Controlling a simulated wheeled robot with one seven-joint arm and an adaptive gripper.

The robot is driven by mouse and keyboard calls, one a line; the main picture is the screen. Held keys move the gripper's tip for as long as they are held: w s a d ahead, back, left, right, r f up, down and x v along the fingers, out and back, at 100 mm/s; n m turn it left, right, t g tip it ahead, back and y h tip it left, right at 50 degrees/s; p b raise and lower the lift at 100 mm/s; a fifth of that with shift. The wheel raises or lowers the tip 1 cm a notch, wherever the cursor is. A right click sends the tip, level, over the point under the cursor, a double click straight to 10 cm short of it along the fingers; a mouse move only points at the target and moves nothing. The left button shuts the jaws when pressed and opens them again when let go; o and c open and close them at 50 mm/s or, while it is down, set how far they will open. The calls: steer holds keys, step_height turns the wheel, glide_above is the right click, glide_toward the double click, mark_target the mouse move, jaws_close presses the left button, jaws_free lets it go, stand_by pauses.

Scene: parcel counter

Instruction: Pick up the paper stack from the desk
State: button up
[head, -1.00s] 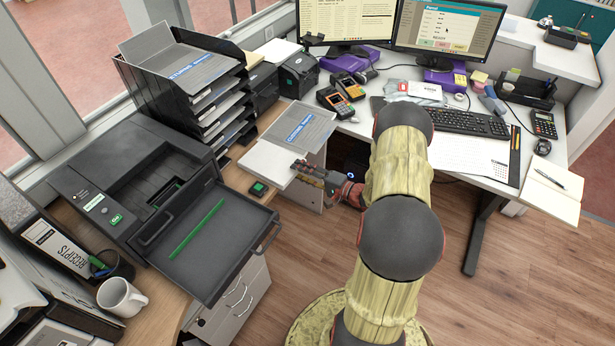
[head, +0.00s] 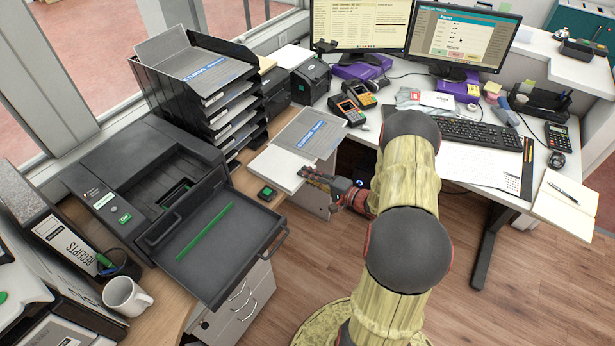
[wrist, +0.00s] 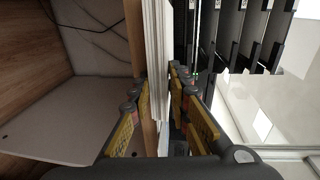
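The paper stack (head: 273,167) is a white block lying flat on the wooden desk, its near right end reaching past the desk edge. In the wrist view, the white stack (wrist: 158,50) runs upright between my fingers. My gripper (head: 304,173) is at that end of the stack, one finger above it and one below, and it shows larger in the wrist view (wrist: 160,88). Both fingertips appear to be against the stack's faces, so it looks shut on it. The stack still appears to rest on the desk. The lower finger is hidden in the head view.
Floor is open beyond the desk edge.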

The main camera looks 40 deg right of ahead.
jaws_close()
steer(key=shift+r, duration=0.15)
steer(key=shift+r+p, duration=0.65)
steer(key=shift+r, duration=0.55)
steer(key=v, duration=2.3)
steer(key=shift+f, duration=0.4)
steer(key=shift+s, duration=0.1)
